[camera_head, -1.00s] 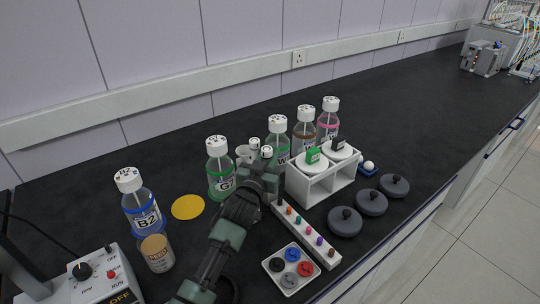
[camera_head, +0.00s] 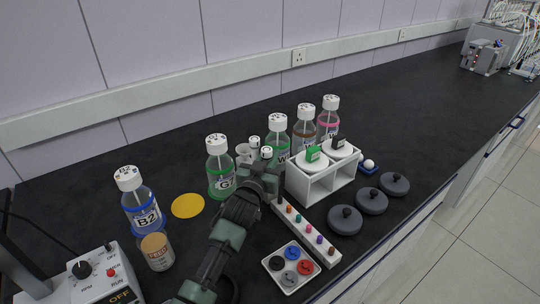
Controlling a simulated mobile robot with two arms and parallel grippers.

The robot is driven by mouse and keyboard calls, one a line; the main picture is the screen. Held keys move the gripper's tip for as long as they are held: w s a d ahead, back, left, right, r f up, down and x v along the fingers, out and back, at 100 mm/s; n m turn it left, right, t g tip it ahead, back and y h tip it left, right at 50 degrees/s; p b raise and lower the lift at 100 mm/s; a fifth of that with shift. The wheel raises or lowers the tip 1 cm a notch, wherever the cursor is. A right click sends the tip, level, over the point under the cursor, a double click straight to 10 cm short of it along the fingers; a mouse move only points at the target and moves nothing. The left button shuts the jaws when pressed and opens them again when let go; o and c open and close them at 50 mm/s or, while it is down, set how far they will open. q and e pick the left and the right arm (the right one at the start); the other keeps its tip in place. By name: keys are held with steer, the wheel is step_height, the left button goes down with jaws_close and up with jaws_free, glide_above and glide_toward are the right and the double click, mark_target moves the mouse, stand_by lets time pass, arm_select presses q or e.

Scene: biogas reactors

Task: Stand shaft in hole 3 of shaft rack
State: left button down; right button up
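The shaft rack (camera_head: 325,259) is a long white bar on the black bench, running from beside my gripper down to the right. Several small pegs with coloured tops stand in a row along it. A short grey piece shows at its far end, close to my gripper; I cannot tell if it is a shaft. My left gripper (camera_head: 263,177) is over the bench just left of the rack's far end. Its fingers point away from the camera and are hidden by the wrist, so I cannot see whether it holds a shaft. My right gripper is not in view.
A white stand (camera_head: 322,181) with round lids is right of my gripper. Capped bottles, such as the green-ringed one (camera_head: 219,168), stand behind. A tray of coloured discs (camera_head: 291,269) lies in front of the rack, and dark round weights (camera_head: 345,220) to its right.

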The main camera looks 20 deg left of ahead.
arm_select(q)
steer(key=shift+f, duration=0.1)
steer(key=c, duration=1.2)
jaws_free()
steer(key=shift+s, duration=0.1)
steer(key=s+b, duration=0.1)
steer(key=s, duration=0.6)
steer(key=shift+s, duration=0.3)
steer(key=shift+a, duration=0.1)
step_height(320, 180, up, 6)
steer(key=p, duration=0.6)
